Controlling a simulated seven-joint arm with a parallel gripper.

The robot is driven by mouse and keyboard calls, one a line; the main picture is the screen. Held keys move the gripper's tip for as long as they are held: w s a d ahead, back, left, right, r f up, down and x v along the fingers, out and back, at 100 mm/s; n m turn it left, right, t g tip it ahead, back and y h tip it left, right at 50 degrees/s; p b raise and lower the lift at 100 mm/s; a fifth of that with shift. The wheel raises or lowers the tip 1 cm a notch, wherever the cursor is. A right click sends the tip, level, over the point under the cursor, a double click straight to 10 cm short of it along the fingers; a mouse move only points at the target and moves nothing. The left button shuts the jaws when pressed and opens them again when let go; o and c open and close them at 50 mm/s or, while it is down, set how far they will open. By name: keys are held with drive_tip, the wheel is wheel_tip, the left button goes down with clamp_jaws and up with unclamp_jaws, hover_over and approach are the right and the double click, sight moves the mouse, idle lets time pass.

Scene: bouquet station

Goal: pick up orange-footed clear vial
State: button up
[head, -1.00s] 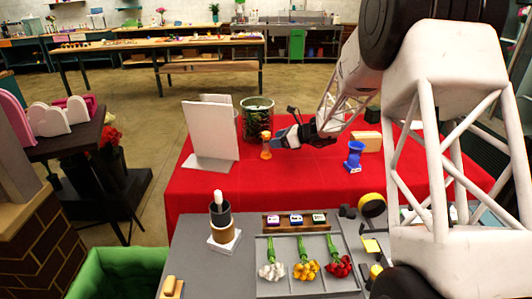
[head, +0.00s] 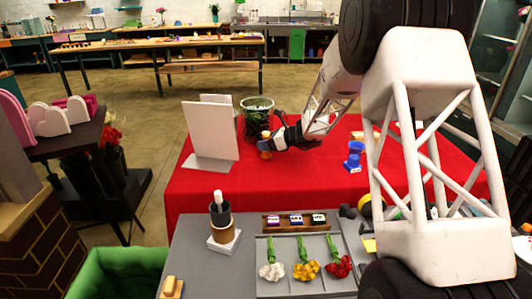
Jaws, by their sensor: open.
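The orange-footed clear vial (head: 265,154) stands upright on the red cloth, right of the white folded board. Its orange foot and pale orange top show; its middle is partly covered by my gripper. My gripper (head: 269,145) is low over the cloth, reaching in from the right. Its fingertips are at the vial's middle and the jaws are open. I cannot tell at this size whether the fingers touch the vial or fully straddle it.
The white folded board (head: 211,132) stands left of the vial. A clear green vase with dark stems (head: 257,112) is close behind my gripper. A blue spool-shaped vessel (head: 355,155) stands to the right. The red cloth (head: 290,190) is clear in front.

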drive_tip(key=shift+c, duration=0.2)
idle(0.3)
clamp_jaws()
